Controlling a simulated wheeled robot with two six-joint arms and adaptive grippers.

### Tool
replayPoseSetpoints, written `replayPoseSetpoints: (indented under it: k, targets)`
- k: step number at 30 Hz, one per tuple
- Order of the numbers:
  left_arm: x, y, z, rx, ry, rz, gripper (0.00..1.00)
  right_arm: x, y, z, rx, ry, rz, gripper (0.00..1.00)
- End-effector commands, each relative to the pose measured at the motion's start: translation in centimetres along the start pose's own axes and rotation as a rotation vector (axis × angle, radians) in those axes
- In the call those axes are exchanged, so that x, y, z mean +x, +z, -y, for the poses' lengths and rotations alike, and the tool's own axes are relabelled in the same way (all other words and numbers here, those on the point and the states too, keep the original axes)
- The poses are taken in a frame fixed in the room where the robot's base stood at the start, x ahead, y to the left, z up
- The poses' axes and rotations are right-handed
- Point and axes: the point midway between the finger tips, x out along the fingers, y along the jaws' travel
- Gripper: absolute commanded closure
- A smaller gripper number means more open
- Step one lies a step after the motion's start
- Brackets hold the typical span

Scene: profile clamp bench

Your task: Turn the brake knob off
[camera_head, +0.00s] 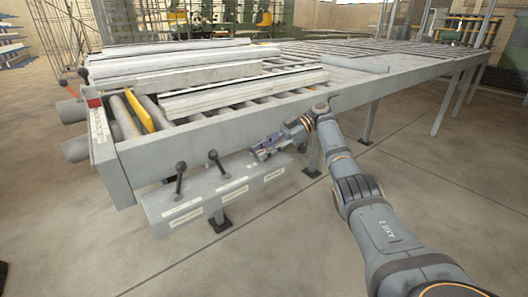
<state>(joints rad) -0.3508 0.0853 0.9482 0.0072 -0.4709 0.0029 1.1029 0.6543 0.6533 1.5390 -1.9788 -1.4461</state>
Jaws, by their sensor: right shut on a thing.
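A grey control box (215,200) hangs on the near side of the clamp bench. Two black ball-topped levers stand up from it, a left one (180,176) and a middle one (216,162). Small white labels sit by them, too small to read, so I cannot tell which is the brake knob. My right gripper (258,153) is at the right end of the box, shut on a knob there that its fingers mostly hide. My left gripper is not in view.
The roller bench (230,119) carries several long pale profiles (240,94). A red-handled part (94,103) and grey cylinders (72,111) stick out at its left end. Bench legs (371,120) stand beyond my right arm. The floor in front is clear.

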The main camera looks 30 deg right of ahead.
Motion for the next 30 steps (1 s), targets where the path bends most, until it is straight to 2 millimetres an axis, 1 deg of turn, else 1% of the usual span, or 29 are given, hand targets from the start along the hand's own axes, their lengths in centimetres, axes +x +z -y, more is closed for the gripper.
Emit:
replayPoseSetpoints:
  k: [6, 14, 15, 20, 30]
  targets:
    - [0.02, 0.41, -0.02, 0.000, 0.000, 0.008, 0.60, 0.06, 0.20, 0.06, -0.001, -0.015, 0.002, 0.98]
    - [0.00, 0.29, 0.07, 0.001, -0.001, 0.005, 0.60, 0.06, 0.26, 0.07, 0.000, -0.015, 0.003, 0.98]
    - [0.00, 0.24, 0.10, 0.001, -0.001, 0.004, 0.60, 0.06, 0.27, 0.08, 0.001, -0.015, 0.003, 0.65]
    - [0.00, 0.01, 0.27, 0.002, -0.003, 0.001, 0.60, 0.04, 0.23, 0.06, 0.000, -0.014, 0.003, 0.43]
    - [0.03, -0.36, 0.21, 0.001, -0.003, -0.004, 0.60, 0.01, 0.12, 0.02, -0.002, -0.012, 0.002, 0.42]
